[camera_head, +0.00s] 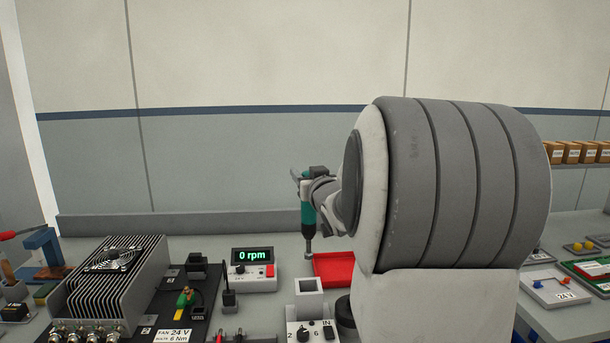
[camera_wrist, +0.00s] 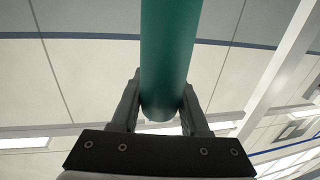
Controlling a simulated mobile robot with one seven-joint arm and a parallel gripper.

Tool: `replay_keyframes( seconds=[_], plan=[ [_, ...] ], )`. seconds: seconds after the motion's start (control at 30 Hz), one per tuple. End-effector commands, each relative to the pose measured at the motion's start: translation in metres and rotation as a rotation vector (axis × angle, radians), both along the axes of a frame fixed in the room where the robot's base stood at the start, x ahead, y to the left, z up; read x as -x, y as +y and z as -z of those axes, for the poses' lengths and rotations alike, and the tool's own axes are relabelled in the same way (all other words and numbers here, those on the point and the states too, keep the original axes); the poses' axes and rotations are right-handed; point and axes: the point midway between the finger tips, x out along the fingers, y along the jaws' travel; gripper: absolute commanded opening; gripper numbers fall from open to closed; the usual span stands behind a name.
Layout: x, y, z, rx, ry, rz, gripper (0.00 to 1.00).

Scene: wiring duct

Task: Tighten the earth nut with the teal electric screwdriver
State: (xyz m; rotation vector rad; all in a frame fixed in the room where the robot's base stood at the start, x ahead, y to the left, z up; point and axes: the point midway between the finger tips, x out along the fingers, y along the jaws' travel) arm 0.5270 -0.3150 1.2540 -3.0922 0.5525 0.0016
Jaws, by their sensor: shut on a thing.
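The teal electric screwdriver (camera_head: 308,214) is upright in the head view, with its grey bit end pointing down, just left of a red tray. My gripper (camera_head: 311,178) is shut on its upper part. In the wrist view the teal body (camera_wrist: 170,50) stands between the two fingers of my gripper (camera_wrist: 160,105). A green and yellow piece (camera_head: 185,298), perhaps the earth lead, is on the black plate (camera_head: 170,312) at the lower left. I cannot make out the earth nut itself. Whether the screwdriver's tip touches the bench is unclear.
A finned grey box with a fan (camera_head: 112,285) stands left of the plate. A display reading 0 rpm (camera_head: 253,265) stands between plate and screwdriver. The red tray (camera_head: 335,270) is partly behind my arm. A grey holder (camera_head: 309,298) stands in front. My arm hides the bench's middle right.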

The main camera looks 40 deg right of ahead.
Motion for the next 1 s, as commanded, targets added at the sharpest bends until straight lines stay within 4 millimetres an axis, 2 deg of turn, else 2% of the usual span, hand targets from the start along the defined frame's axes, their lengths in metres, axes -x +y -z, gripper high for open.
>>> replay_keyframes(
  seconds=[0.1, 1.0],
  plan=[
    [0.0, 0.0, -0.017, 0.003, -0.003, -0.001, 0.0],
    [0.0, 0.0, -0.107, 0.003, -0.003, -0.001, 0.0]
  ],
)
